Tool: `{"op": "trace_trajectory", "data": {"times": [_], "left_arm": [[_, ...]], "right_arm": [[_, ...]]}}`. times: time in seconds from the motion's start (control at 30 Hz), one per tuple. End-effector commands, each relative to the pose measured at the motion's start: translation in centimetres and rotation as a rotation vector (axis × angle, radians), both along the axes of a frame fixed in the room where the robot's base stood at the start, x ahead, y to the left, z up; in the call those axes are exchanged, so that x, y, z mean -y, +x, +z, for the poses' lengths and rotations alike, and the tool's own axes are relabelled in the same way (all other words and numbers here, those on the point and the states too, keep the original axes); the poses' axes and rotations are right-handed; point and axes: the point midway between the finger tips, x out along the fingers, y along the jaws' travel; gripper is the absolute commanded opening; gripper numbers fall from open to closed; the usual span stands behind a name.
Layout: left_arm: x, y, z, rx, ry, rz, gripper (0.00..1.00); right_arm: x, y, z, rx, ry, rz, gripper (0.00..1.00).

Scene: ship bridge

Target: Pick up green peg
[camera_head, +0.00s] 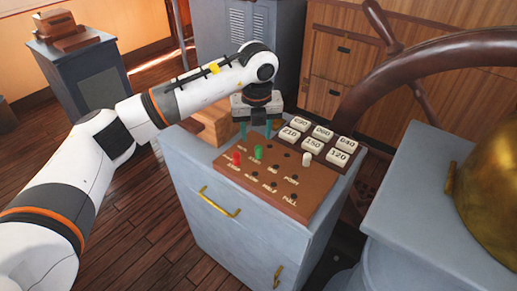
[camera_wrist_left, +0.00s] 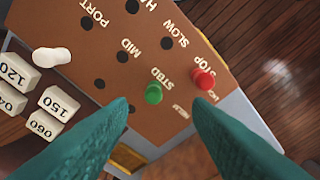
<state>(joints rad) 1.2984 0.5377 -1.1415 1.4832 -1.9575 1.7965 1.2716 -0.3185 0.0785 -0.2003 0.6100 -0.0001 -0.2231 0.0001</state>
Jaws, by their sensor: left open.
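The green peg (camera_head: 258,152) stands in a hole of the brown peg board (camera_head: 270,184), on top of the grey cabinet. In the left wrist view the green peg (camera_wrist_left: 153,93) shows between my fingertips and beyond them, apart from both. A red peg (camera_head: 237,158) stands close to it, and a white peg (camera_head: 306,159) stands farther right on the board. My left gripper (camera_head: 256,130) is open and empty, pointing down above the board's back edge, just behind the green peg. My right gripper is not in view.
White numbered blocks (camera_head: 313,143) sit at the board's back right. A wooden box (camera_head: 212,124) is behind the board at left. A large ship's wheel (camera_head: 420,62) and a brass dome (camera_head: 490,190) on a grey stand are at right. The board's front holes are empty.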

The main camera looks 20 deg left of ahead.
Motion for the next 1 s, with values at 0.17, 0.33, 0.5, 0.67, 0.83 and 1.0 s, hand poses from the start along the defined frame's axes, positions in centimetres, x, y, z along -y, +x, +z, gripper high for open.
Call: {"op": "trace_trajectory", "data": {"times": [0.17,0.33,0.5,0.67,0.83,1.0], "left_arm": [[0.0,0.2,-1.4,0.0,-0.001,-0.001,0.46],[0.2,0.5,-3.2,-0.004,-0.001,-0.002,0.46],[0.2,0.8,-5.7,-0.002,-0.002,-0.002,0.46],[0.2,1.0,-6.6,0.002,-0.003,-0.003,0.46],[0.2,1.0,-6.6,0.002,-0.003,-0.003,0.46],[0.2,1.0,-6.5,0.001,-0.002,-0.003,0.18]], "right_arm": [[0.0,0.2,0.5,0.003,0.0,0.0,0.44],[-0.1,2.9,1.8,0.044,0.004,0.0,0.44],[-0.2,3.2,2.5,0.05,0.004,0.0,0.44],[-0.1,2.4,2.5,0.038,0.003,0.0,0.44],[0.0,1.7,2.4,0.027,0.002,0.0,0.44],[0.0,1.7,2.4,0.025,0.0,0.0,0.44]]}}
